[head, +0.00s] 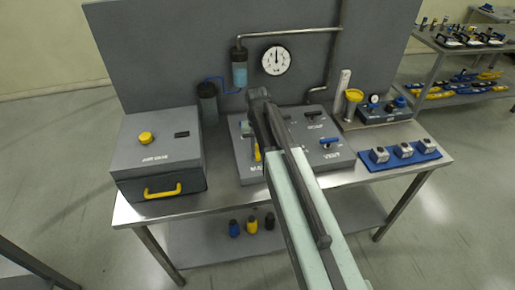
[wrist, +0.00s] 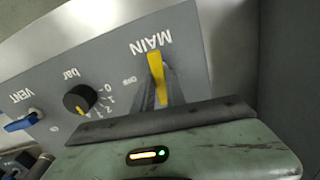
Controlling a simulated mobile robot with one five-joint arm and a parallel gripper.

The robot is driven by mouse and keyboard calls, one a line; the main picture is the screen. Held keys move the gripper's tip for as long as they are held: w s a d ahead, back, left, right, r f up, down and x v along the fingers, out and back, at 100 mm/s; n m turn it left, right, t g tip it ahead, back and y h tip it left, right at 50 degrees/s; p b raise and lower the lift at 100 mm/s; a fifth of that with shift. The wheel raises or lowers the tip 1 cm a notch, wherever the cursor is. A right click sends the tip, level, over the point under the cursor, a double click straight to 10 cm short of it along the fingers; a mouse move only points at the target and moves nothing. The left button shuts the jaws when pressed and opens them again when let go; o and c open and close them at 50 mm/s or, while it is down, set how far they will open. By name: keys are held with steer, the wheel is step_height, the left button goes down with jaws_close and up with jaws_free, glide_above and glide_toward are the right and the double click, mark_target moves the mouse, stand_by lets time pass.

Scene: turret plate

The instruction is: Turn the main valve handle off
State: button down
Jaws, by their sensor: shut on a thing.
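The main valve handle is a yellow lever (wrist: 157,72) on the grey panel, below the upside-down MAIN lettering in the wrist view. An OFF mark is printed just left of it; the lever points up toward the lettering, not at that mark. My gripper (wrist: 162,98) is shut on the lever, its dark fingers at the lever's lower part. In the head view a bit of the yellow lever (head: 257,153) shows at the left of the panel (head: 243,172), and my arm hides most of the gripper.
A black knob with a yellow mark (wrist: 80,99) and the blue VENT lever (wrist: 22,121) share the panel. A grey box (head: 158,160) stands left on the bench. A gauge (head: 276,60) is on the backboard. A blue mat (head: 400,165) with several grey blocks lies right.

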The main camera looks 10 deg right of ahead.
steer(key=m, duration=0.8)
steer(key=shift+m, duration=0.4)
steer(key=m, duration=0.4)
steer(key=shift+m, duration=1.9)
steer(key=c, duration=1.4)
jaws_free()
steer(key=shift+o, duration=0.2)
steer(key=shift+r, duration=0.15)
